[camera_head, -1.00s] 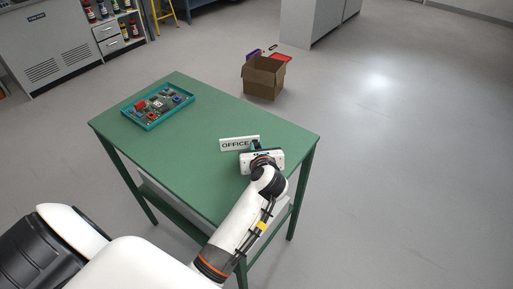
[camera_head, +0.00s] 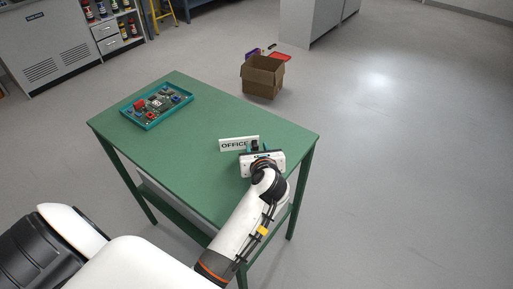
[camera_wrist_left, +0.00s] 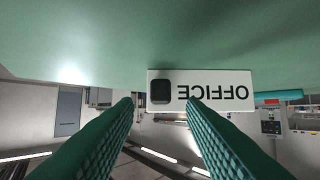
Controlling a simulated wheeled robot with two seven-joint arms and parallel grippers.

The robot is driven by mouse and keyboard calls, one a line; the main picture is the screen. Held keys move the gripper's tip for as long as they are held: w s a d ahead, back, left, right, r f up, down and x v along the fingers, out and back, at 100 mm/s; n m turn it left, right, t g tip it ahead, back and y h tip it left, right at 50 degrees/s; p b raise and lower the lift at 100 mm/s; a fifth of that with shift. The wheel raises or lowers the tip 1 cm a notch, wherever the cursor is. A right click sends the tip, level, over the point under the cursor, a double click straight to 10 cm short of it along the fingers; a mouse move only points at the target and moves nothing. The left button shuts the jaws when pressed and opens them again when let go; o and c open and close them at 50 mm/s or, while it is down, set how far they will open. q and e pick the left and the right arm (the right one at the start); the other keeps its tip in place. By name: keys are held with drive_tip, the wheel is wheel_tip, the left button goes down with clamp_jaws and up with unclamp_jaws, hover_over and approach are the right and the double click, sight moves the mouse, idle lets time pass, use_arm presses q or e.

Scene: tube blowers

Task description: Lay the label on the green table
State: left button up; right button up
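The label is a white plate reading OFFICE (camera_head: 233,144). It shows at the right part of the green table (camera_head: 185,155), just beyond my left gripper (camera_head: 254,145). In the left wrist view the label (camera_wrist_left: 222,90) appears upside down, with a dark block on its face. The label looks raised or tilted up rather than flat; whether its edge touches the table is unclear. My left gripper (camera_wrist_left: 160,103) is open, its two green ridged fingers apart. The dark block lies in line with the gap between them, clear of both. My right gripper is not in view.
A teal tray (camera_head: 150,126) with a circuit board and small parts sits at the table's far left. An open cardboard box (camera_head: 262,78) stands on the floor behind the table. The middle of the table top is clear.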

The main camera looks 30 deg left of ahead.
use_arm(q)
drive_tip(key=v, duration=0.5)
drive_tip(key=shift+s+d, duration=0.15)
drive_tip(key=shift+s, duration=0.1)
drive_tip(key=shift+s+d+r, duration=0.2)
